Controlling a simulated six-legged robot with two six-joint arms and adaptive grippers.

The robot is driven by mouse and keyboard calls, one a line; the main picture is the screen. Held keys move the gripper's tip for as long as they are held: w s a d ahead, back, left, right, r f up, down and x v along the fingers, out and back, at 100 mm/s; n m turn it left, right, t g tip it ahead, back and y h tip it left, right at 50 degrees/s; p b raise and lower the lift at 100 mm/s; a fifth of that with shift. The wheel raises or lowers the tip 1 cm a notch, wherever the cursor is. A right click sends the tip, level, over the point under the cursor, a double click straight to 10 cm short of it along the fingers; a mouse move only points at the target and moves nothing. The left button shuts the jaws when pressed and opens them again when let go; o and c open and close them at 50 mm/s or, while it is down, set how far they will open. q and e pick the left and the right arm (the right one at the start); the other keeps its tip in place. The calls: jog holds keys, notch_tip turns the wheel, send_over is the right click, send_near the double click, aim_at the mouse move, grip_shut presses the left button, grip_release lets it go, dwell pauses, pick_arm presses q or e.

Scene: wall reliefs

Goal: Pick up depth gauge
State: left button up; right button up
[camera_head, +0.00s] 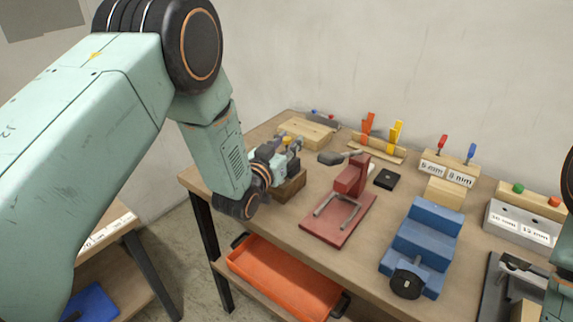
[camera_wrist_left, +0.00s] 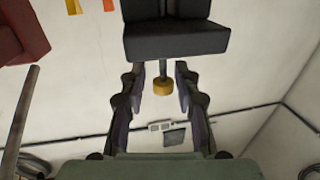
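The depth gauge appears to be a dark grey block (camera_wrist_left: 175,40) with a thin stem and a brass-yellow knob (camera_wrist_left: 162,87), in the left wrist view. In the head view its yellow knob (camera_head: 287,140) shows just beyond my left gripper (camera_head: 274,158), over a brown wooden block (camera_head: 291,187) near the table's left end; the gripper hides much of it. In the left wrist view my left gripper (camera_wrist_left: 160,75) is open, with a finger on each side of the stem and visible gaps to both. My right gripper is out of view; only its arm shows at the right edge.
A red vise-like stand (camera_head: 345,200) stands close to the right of my left gripper. An orange tray (camera_head: 285,278) is below the tabletop.

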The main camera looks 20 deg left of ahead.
pick_arm(q)
jog(key=shift+a, duration=0.25)
grip_shut()
jog(key=shift+d, duration=0.15)
